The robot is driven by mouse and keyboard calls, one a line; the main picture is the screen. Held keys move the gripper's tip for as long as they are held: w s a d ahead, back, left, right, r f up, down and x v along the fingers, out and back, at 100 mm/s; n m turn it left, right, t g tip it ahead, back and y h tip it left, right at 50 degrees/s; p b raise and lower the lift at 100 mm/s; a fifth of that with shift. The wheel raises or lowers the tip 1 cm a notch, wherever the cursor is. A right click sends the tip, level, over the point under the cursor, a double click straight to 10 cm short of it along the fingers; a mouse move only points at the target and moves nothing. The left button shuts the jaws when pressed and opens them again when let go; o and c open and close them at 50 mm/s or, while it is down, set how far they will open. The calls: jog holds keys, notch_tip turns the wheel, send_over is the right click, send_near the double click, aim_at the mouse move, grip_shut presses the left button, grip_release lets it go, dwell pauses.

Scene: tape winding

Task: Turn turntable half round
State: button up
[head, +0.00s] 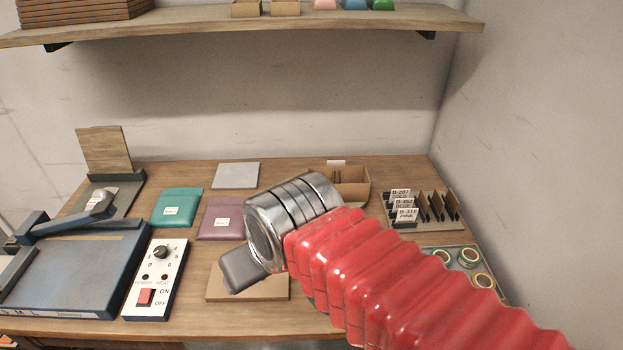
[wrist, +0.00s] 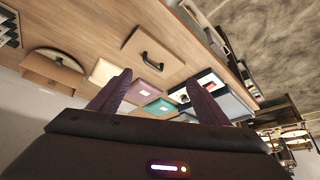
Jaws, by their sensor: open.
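A square tan board (head: 230,295), which looks like the turntable, lies on the front middle of the bench. My gripper and arm hide much of it in the head view. In the wrist view the board (wrist: 135,42) shows with a dark arched handle (wrist: 152,61) on its top. My gripper (wrist: 158,77) is open, with its two dark fingers apart and nothing between them. In the head view my gripper (head: 240,270) appears over the board; its fingers cannot be made out there. The handle is hidden in the head view.
A white control box (head: 155,278) and a blue machine (head: 75,270) stand left. Teal (head: 176,207) and purple (head: 221,218) pouches lie behind the board. A cardboard box (head: 352,187), card rack (head: 425,210) and tape rolls (head: 468,257) are right. A shelf (head: 230,25) hangs above.

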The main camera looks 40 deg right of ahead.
jog(key=d+f+m, duration=0.1)
jog(key=d, duration=0.2)
jog(key=w+d+m+g, duration=0.1)
jog(key=d, duration=0.2)
jog(key=w+d+f+m+h, duration=0.1)
jog(key=d, duration=0.2)
jog(key=shift+w+d+f+m+g, duration=0.1)
jog(key=shift+w+f+m+g, duration=0.1)
jog(key=shift+f+m+g, duration=0.15)
jog(key=c, duration=0.8)
jog(key=shift+n, duration=0.75)
jog(key=w+d, duration=0.3)
jog(key=d, duration=0.4)
jog(key=w+d, duration=0.2)
jog(key=d, duration=0.6)
jog(key=w+d, duration=0.3)
jog(key=d, duration=0.5)
jog(key=shift+w+d+r, duration=0.1)
jog(key=shift+w+r, duration=0.25)
jog(key=shift+r, duration=0.05)
jog(key=shift+c, duration=0.2)
jog(key=shift+f, duration=0.1)
jog(key=x, duration=1.3)
jog(key=shift+w+f, duration=0.2)
jog(key=shift+w, duration=0.2)
jog(key=shift+c, duration=0.7)
grip_shut()
